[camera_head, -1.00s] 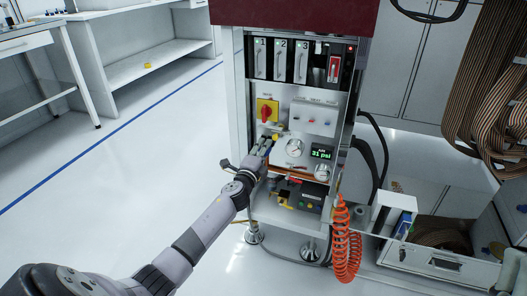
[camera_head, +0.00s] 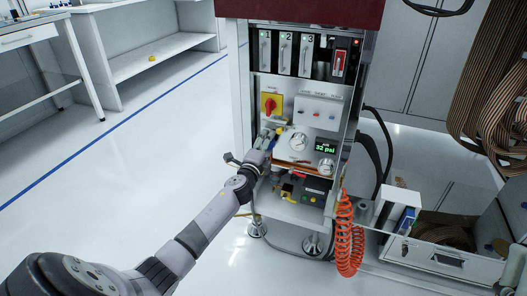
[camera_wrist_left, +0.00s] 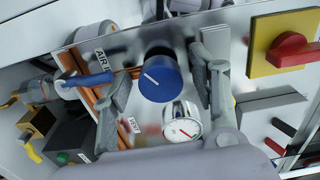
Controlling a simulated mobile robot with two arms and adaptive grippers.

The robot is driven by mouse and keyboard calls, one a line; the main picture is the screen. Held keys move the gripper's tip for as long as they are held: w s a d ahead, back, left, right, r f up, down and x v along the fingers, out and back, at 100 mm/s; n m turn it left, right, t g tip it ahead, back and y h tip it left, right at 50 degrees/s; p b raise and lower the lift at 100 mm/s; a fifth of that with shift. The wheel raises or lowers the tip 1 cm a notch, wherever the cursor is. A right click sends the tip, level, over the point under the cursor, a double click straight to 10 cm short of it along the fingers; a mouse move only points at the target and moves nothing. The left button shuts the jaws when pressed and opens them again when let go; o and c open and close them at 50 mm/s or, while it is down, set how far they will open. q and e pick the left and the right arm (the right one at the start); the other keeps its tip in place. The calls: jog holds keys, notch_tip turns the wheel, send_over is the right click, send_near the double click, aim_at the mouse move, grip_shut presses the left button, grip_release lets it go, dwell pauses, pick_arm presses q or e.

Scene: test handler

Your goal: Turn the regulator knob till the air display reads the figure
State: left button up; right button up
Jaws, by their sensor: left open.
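The blue regulator knob (camera_wrist_left: 160,78), with a white line on its face, sits between the two fingers of my left gripper (camera_wrist_left: 160,90) in the left wrist view. The fingers are apart, one on each side of the knob; I cannot tell if either touches it. In the head view my left gripper (camera_head: 270,138) is at the panel and largely hides the knob. The air display (camera_head: 325,148) shows green digits that look like 32 psi. A round gauge (camera_head: 298,141) is beside it and also shows in the left wrist view (camera_wrist_left: 182,122).
A red switch on a yellow plate (camera_head: 270,105) is just above the gripper. A blue-handled valve (camera_wrist_left: 85,80) is close to one finger in the wrist view. An orange coiled hose (camera_head: 345,235) hangs at right. Floor at left is clear.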

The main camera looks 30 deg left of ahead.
pick_arm(q)
jog(key=v, duration=1.1)
jog(key=shift+s, duration=0.4)
jog(key=shift+f, duration=0.1)
